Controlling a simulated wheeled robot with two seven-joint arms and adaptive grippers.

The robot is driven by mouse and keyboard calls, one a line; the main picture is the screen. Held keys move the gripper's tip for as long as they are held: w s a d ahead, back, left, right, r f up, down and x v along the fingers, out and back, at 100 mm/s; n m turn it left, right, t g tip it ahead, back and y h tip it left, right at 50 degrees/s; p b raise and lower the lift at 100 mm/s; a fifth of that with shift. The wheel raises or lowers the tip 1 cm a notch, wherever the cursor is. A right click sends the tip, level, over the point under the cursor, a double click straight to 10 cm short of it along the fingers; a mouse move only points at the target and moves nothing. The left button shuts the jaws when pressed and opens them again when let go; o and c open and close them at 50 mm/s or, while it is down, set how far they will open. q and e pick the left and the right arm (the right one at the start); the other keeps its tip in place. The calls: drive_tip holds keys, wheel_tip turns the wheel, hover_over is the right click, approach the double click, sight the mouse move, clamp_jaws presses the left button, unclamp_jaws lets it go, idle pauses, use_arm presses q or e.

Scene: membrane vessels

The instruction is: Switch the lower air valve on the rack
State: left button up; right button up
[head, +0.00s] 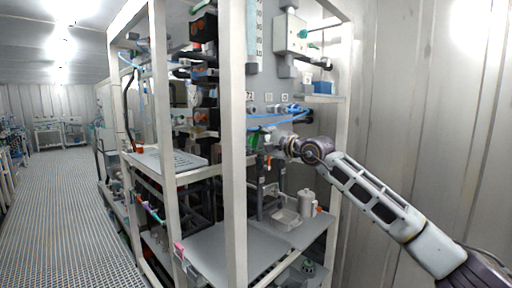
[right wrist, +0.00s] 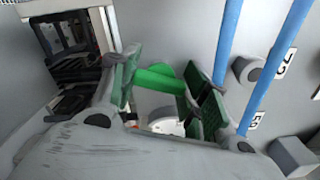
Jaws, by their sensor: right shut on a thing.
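The green valve handle (right wrist: 158,80) shows in the right wrist view between the two green-padded fingers of my right gripper (right wrist: 165,88). The gripper is shut on this handle. A white round part shows just below the handle; the rest of the valve body is hidden by my fingers. In the head view my right gripper (head: 270,143) reaches into the rack (head: 236,200) from the right, beside the panel under the blue tubes; the handle there is too small and covered to make out clearly. My left gripper is not in view.
Two blue tubes (right wrist: 268,85) run along the panel right of the gripper, near grey fittings (right wrist: 245,70) and number labels. A white front post of the rack stands left of my arm. A grey box (head: 290,35) with a green handle is higher up. Containers (head: 307,203) stand below.

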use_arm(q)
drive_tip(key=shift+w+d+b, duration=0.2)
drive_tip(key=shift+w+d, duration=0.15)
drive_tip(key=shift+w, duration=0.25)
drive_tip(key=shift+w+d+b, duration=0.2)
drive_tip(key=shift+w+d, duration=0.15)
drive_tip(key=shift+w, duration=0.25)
use_arm(e)
drive_tip(key=shift+n, duration=1.2)
drive_tip(key=o, duration=1)
drive_tip(key=shift+v, duration=6)
